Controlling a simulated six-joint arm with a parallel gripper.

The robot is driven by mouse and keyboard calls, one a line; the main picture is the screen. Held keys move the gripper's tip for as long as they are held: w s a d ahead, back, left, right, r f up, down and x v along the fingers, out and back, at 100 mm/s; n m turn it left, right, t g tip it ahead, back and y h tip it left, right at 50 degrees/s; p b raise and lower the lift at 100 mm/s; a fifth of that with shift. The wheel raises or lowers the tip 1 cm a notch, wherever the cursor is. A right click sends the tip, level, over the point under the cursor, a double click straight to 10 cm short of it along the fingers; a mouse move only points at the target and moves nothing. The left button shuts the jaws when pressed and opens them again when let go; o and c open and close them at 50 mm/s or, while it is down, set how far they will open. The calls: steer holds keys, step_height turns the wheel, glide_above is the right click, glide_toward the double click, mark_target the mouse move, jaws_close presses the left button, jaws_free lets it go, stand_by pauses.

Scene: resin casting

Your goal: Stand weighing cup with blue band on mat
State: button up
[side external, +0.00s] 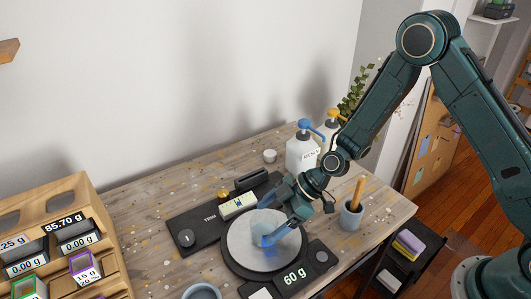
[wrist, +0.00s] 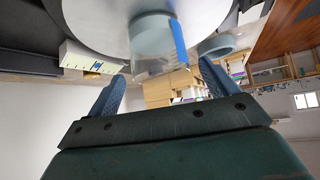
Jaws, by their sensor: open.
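A clear weighing cup (side external: 265,231) stands on the pale round plate (side external: 240,240) of a dark scale. In the wrist view the cup (wrist: 150,36) shows a blue upright band (wrist: 179,42) on its side. My gripper (side external: 268,220) is low over the plate, its blue fingers partly overlapping the cup in the side view. In the wrist view my gripper (wrist: 162,72) is open, with the cup just beyond and between the fingertips. I cannot tell whether a finger touches it. I cannot clearly make out which surface is the mat.
Pump bottles (side external: 302,150) stand behind, a brush pot (side external: 351,215) right, a grey bowl (side external: 202,292) at the front. A wooden rack (side external: 75,210) stands left. Bare table lies at left.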

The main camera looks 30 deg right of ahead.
mark_target(259, 224)
steer(key=shift+x, duration=2.05)
steer(key=shift+r, duration=0.1)
steer(key=c, duration=1.2)
steer(key=shift+r, duration=0.35)
step_height(259, 224, up, 19)
steer(key=shift+r, duration=0.15)
stand_by(0.6)
